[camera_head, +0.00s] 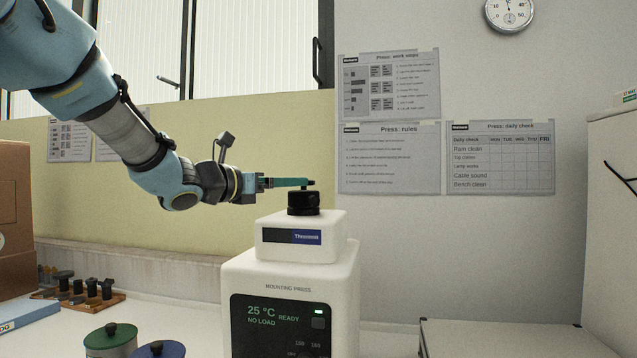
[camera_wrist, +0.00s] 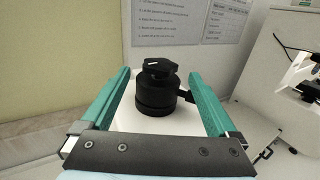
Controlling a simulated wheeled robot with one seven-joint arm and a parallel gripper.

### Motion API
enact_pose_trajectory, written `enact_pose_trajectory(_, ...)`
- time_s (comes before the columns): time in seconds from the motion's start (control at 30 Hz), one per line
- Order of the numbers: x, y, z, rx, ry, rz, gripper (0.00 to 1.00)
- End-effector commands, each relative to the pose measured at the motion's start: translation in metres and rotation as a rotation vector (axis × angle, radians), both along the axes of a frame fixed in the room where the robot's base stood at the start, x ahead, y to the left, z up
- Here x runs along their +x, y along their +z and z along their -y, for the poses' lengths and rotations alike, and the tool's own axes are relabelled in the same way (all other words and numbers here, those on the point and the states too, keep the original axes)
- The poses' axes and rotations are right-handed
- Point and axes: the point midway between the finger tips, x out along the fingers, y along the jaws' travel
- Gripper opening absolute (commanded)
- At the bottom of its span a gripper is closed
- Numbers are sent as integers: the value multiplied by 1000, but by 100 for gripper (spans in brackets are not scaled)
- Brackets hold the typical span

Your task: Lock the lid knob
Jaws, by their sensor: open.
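The lid knob (camera_head: 303,202) is a black ribbed cylinder on top of the white mounting press (camera_head: 290,275). In the wrist view the knob (camera_wrist: 158,88) has a smaller black upper part with a short white mark, and a dark stub sticks out at its right. My gripper (camera_head: 308,182) is level with the top of the knob, reaching in from the left. In the wrist view its two green fingers are spread wide, one on each side of the knob, with gaps between. Nothing is held. The press screen reads 25 °C, NO LOAD and READY.
Several dark parts stand on a wooden rack (camera_head: 88,292) at the left. Two round tins, green-lidded (camera_head: 110,337) and blue-lidded (camera_head: 160,350), stand at the front left. A cardboard box (camera_head: 15,220) is at the left edge. A white cabinet (camera_head: 612,220) is at the right.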

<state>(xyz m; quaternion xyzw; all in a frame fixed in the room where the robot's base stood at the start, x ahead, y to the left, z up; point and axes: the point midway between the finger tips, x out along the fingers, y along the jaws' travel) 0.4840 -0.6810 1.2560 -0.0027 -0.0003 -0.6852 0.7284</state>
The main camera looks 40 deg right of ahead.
Motion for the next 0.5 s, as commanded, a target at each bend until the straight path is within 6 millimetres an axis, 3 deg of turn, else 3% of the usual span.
enact_pose_trajectory(0.3,3,2,59,3,-3,0,94)
enact_pose_trajectory(0.5,5,1,85,3,-2,2,94)
